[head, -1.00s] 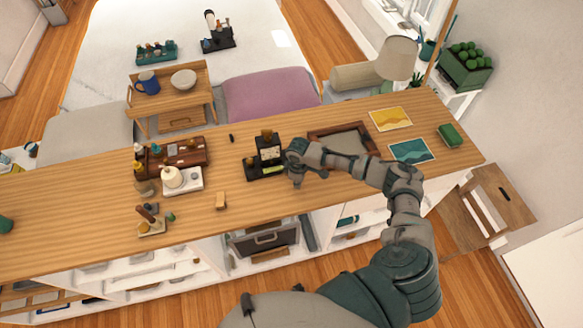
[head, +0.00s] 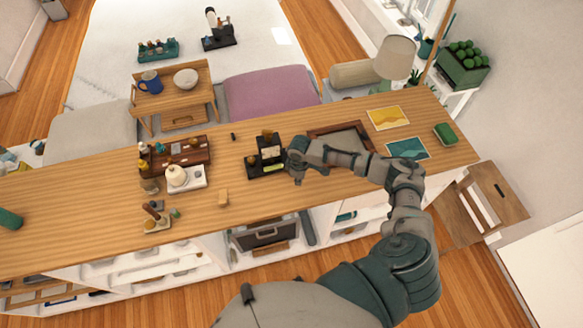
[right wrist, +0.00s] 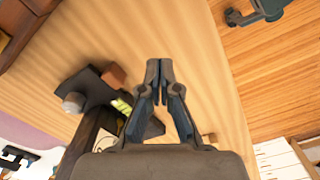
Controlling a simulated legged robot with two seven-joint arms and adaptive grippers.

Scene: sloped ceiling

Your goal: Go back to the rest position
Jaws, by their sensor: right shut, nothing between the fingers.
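My right arm reaches from the bottom right over the long wooden counter (head: 110,205). In the head view my right gripper (head: 296,172) is beside the small black stand (head: 266,160), just to its right. I cannot tell there whether they touch. In the right wrist view the gripper's fingers (right wrist: 158,80) are together with nothing between them, above the bare wood. The black stand shows there at the left, partly behind the gripper. My left gripper is in neither view.
A framed tray (head: 348,140) lies behind my right forearm. Yellow (head: 390,118) and teal (head: 407,149) prints lie at the right. The front middle counter is mostly clear.

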